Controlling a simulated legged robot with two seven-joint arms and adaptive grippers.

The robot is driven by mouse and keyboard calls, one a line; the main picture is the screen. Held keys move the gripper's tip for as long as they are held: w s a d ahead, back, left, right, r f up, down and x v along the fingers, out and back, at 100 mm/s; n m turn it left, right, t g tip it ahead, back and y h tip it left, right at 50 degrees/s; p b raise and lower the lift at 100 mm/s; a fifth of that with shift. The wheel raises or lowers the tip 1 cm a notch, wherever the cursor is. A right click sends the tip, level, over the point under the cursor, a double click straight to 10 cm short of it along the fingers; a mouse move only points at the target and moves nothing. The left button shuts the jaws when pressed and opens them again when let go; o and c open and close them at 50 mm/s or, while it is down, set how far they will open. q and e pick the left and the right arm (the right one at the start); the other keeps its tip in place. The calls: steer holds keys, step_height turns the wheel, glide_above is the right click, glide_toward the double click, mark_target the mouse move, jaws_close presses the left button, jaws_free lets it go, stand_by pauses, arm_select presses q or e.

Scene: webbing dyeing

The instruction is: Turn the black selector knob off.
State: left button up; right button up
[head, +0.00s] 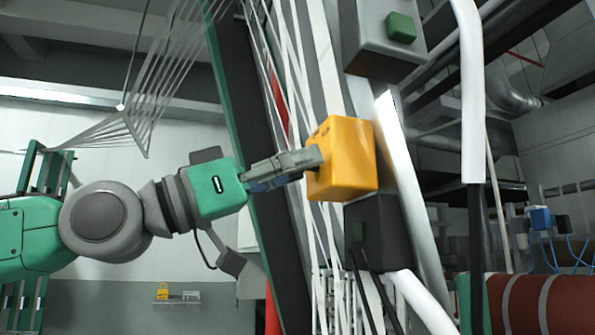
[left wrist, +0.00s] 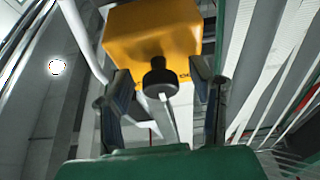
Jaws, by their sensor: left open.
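The black selector knob (left wrist: 160,78) sits on the face of a yellow box (left wrist: 152,30) in the left wrist view. A pale mark shows on the knob's front. The yellow box also shows in the head view (head: 349,160), where the knob is hidden behind my gripper. My left gripper (head: 314,158) reaches the box's left face. In the left wrist view my left gripper (left wrist: 160,88) is open, with one finger on each side of the knob. I cannot tell whether the fingers touch it. My right gripper is in neither view.
A grey box with a green button (head: 401,27) is above the yellow box, and a dark box (head: 375,232) is below it. White webbing strands (head: 325,60) run behind my left gripper. White pipes (head: 472,90) stand to the right.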

arm_select(q)
steer(key=v, duration=1.2)
steer(key=shift+w, duration=0.35)
steer(key=shift+d+f, duration=0.1)
